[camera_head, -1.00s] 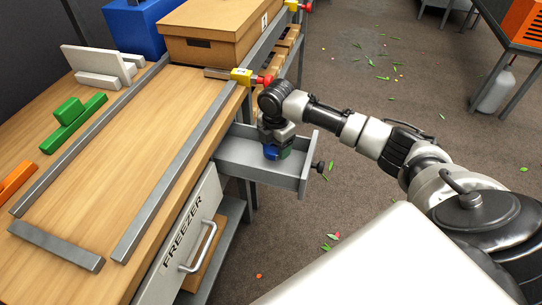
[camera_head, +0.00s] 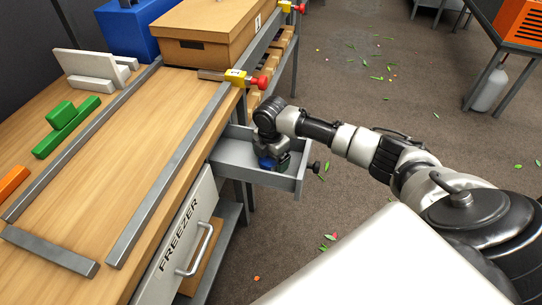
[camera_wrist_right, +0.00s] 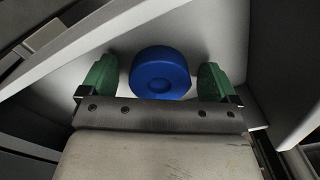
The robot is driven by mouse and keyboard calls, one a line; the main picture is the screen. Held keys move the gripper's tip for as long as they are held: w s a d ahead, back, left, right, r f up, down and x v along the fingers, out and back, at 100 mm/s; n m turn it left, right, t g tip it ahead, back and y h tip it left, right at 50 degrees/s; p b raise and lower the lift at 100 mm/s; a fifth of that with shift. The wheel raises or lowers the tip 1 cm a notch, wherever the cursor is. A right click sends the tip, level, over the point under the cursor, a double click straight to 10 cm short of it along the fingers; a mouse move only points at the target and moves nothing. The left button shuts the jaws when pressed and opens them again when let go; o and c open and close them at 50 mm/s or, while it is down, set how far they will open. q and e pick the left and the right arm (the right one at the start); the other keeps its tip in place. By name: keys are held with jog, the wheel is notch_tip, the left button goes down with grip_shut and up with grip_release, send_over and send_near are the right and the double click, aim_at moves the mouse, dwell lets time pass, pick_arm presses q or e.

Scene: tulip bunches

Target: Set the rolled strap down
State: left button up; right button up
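The rolled strap (camera_wrist_right: 160,73) is a blue disc-like roll with a dimpled centre. It is inside the open grey drawer (camera_head: 240,173) and also shows in the head view (camera_head: 265,163), partly hidden by my gripper. My right gripper (camera_wrist_right: 158,78) points down into the drawer, with its green fingers on either side of the roll. A narrow gap shows between the roll and each finger, so the gripper is open around it. The roll appears to be on the drawer floor, though its underside is hidden. My left gripper is not in view.
The drawer's walls and front knob (camera_head: 316,167) are close around my right gripper. The wooden bench (camera_head: 150,125) with metal rails and a cardboard box (camera_head: 212,37) is on the left. A drawer front marked FREEZER (camera_head: 178,240) is nearer. The floor at right has scattered leaves.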

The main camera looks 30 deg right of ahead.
notch_tip(320, 180, up, 12)
jog(key=p, duration=0.1)
jog(key=shift+r, duration=0.2)
dwell(0.3)
